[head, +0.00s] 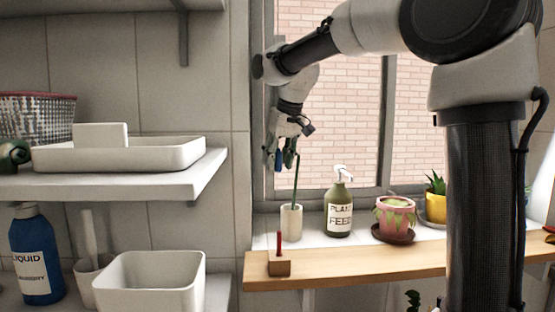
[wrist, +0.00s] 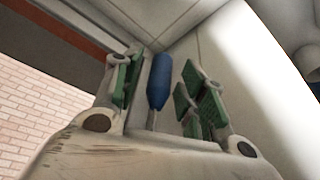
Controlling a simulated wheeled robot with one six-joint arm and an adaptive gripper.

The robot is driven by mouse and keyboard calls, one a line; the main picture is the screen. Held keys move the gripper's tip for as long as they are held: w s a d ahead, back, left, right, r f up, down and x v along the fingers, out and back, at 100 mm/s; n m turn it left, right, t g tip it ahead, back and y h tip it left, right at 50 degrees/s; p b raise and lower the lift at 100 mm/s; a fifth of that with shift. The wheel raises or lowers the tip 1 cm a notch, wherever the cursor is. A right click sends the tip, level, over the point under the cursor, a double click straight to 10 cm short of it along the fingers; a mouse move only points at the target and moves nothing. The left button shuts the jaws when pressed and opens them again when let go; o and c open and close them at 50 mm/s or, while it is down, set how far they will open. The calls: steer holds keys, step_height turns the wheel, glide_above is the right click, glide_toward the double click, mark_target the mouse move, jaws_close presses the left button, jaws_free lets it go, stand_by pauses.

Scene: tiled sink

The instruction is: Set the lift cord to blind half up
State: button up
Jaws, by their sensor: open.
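A blue tassel-like piece (wrist: 159,82), which looks like the end of the lift cord, shows in the wrist view with a thin pale line at its lower end. It also shows small in the head view (head: 277,160). My gripper (wrist: 163,92) is open, with a green-padded finger on either side of the blue piece. A gap shows on both sides, so it does not look gripped. In the head view my gripper (head: 282,158) hangs in front of the window's left frame. I cannot make out the blind or the rest of the cord.
A white cup (head: 291,222) with a green stick stands below my gripper. A plant feed bottle (head: 339,212), a pink pot (head: 395,214) and a yellow pot (head: 435,208) line the sill. A wooden block with a red peg (head: 279,268) sits in front. Shelves (head: 120,187) are at left.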

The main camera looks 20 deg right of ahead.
jaws_close()
steer(key=shift+r, duration=0.1)
step_height(320, 180, up, 17)
steer(key=shift+r, duration=0.2)
stand_by(0.4)
jaws_free()
